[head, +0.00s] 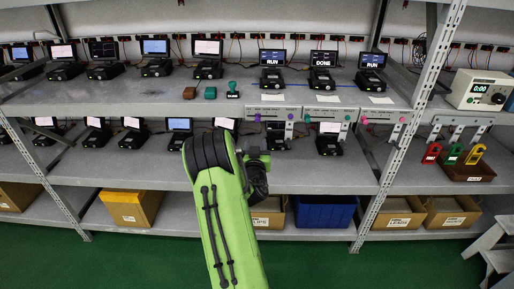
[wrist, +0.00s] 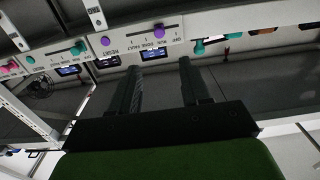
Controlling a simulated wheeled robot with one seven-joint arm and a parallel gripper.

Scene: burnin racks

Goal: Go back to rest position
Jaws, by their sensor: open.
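My green arm reaches up in front of the rack in the head view, with its end near the middle shelf's edge; the fingers are hidden there behind the arm. In the wrist view my gripper (wrist: 160,80) shows two dark parallel fingers apart, with nothing between them. They point toward a row of control panels with purple, teal and pink knobs. In the head view the panels (head: 325,114) hang under the upper shelf, to the right of my arm.
A white timer box (head: 478,90) stands at right, above red, green and yellow padlocks (head: 453,154). Cardboard boxes (head: 130,208) and a blue bin (head: 325,212) sit below. The green floor (head: 120,262) is open.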

